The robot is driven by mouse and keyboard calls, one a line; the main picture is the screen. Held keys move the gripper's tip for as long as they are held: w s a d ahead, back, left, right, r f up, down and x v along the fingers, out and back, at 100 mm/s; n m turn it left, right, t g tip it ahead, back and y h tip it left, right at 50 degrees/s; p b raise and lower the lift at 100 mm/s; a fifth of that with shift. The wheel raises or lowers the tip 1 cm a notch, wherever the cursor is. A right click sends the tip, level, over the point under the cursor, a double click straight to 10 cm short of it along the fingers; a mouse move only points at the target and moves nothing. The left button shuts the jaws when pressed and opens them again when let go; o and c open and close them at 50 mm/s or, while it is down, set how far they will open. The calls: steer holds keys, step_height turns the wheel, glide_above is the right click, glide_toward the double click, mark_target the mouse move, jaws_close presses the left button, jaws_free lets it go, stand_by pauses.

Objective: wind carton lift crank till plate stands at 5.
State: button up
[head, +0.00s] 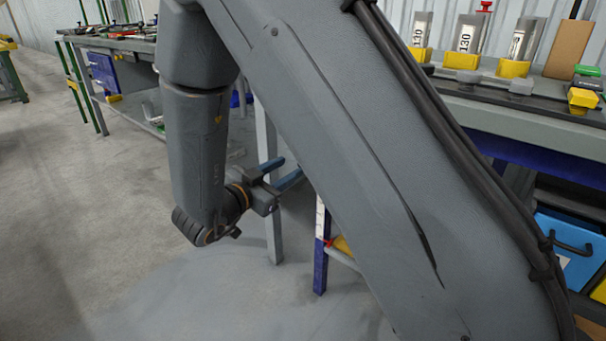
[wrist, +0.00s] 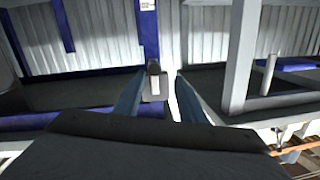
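In the head view a blue post with a white scale strip (head: 320,222) stands below the table, partly behind my arm. A red pointer (head: 328,242) sits low on the strip, beside a yellow part (head: 342,245), perhaps the lift plate. The scale figures are too small to read. My gripper (head: 290,167) is left of and above the scale, its two blue fingers apart. In the wrist view my gripper (wrist: 159,76) is open. A small dark knob on a grey block (wrist: 153,88), possibly the crank handle, shows between the fingers with gaps visible; its depth is unclear.
At the upper right, a table (head: 470,108) carries grey cylinders in yellow holders (head: 462,60). A blue box with a handle (head: 570,250) sits beneath it. A workbench (head: 120,43) with tools stands at the upper left. The floor (head: 100,220) at left is clear.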

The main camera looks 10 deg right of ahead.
steer(key=shift+m+g+h, duration=0.3)
steer(key=shift+m+h, duration=0.1)
steer(key=shift+h, duration=0.5)
steer(key=b+x, duration=0.1)
steer(key=x, duration=0.1)
steer(key=b+x, duration=0.1)
steer(key=x, duration=0.2)
steer(key=f+b+x, duration=0.1)
steer(key=x, duration=0.1)
steer(key=shift+d+f, duration=0.1)
steer(key=shift+d, duration=0.2)
jaws_close()
